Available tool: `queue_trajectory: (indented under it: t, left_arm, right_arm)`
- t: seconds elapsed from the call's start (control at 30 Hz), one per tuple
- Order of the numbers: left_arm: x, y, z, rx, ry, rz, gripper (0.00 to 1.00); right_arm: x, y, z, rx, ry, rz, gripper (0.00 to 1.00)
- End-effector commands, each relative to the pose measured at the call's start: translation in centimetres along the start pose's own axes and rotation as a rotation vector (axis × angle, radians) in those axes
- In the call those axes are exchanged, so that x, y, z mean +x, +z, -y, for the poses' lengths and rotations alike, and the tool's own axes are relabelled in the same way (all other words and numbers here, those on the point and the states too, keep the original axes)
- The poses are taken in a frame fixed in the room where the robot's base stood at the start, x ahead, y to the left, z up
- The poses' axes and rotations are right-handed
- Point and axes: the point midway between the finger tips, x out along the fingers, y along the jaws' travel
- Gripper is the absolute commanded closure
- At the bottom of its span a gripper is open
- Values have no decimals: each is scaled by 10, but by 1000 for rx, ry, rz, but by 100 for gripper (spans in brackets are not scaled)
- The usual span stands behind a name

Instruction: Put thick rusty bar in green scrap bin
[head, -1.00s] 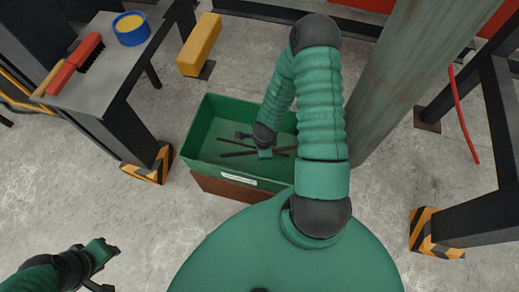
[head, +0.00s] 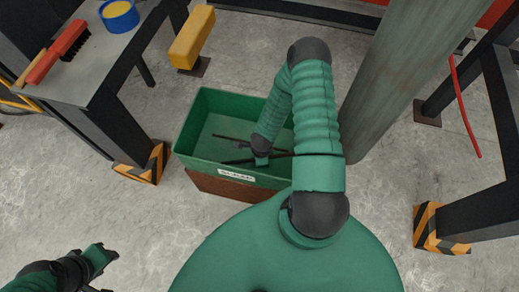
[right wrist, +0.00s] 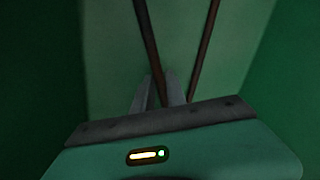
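Several thin dark bars lie in the bin, one (head: 232,139) at the back left. In the right wrist view a rusty bar (right wrist: 147,40) runs between the two fingers of my right gripper (right wrist: 160,82); whether they clamp it is unclear. A second rusty bar (right wrist: 205,50) lies to the right. My left gripper (head: 104,256) is at the lower left, away from the bin.
A grey bench (head: 85,75) with a red brush (head: 58,50) and a blue tub (head: 119,15) stands at the left. A yellow block (head: 192,38) is behind the bin. A steel column (head: 410,80) and a black frame with a striped foot (head: 430,230) stand right.

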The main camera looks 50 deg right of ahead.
Motion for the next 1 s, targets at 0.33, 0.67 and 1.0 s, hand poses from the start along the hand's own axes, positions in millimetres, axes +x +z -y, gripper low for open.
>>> queue_trajectory:
  t: [0.33, 0.67, 1.0]
  left_arm:
    - [0, 0, 0, 0, 0, 0, 64]
    - [-27, -6, 0, 0, 0, 0, 64]
    - [-52, -12, 0, 0, 0, 0, 64]
  right_arm:
    - [1, -1, -2, 1, 6, -3, 77]
    - [-54, -1, 1, 1, 3, -2, 77]
    - [-119, 0, 0, 1, 2, -1, 77]
